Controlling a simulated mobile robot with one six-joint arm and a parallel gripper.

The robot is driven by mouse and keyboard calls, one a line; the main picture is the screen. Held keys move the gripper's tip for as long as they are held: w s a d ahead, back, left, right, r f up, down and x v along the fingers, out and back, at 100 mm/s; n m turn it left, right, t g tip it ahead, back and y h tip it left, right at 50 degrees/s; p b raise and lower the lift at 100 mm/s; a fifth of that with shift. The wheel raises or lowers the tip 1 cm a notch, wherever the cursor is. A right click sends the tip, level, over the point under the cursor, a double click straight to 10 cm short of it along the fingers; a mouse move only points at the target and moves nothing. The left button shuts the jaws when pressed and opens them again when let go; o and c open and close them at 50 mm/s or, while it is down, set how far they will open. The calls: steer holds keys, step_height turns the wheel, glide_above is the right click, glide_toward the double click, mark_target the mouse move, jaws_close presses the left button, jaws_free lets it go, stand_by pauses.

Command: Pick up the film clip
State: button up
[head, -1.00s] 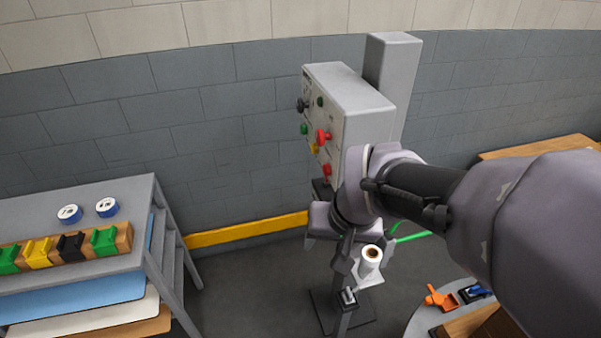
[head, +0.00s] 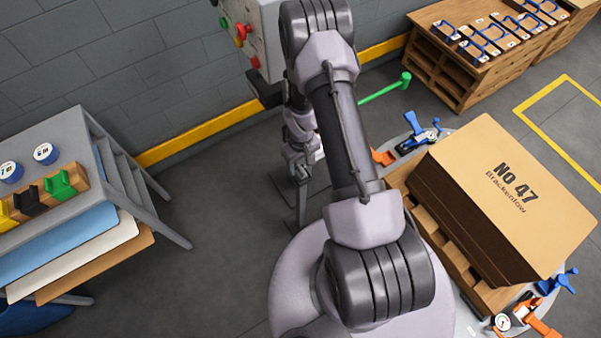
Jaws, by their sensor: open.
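No part is clearly marked as the film clip. Three clips show on a wooden rail at the left: a green clip (head: 60,184), a black clip (head: 27,200) and a yellow clip (head: 4,213) cut by the picture edge. I cannot tell whether one of these is the film clip. My gripper (head: 303,172) points down near the picture's middle, at the foot of the control post, well to the right of the rail. It is open, and I see nothing held. My arm hides most of the area behind it, including the white film roll.
A grey table (head: 72,130) with blue tape rolls (head: 45,153) stands left, with coloured sheets below. A cardboard stack (head: 510,195) sits on a pallet at the right, with blue and orange clamps (head: 415,130) around it. Grey floor (head: 225,210) between them is clear.

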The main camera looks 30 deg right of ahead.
mark_target(301, 168)
steer(key=f, duration=0.1)
steer(key=f+b, duration=0.1)
steer(key=f, duration=0.1)
steer(key=f+b, duration=0.1)
steer(key=f, duration=0.1)
steer(key=shift+w+d+f, duration=0.25)
steer(key=shift+w, duration=0.15)
steer(key=shift+r, duration=0.1)
jaws_close()
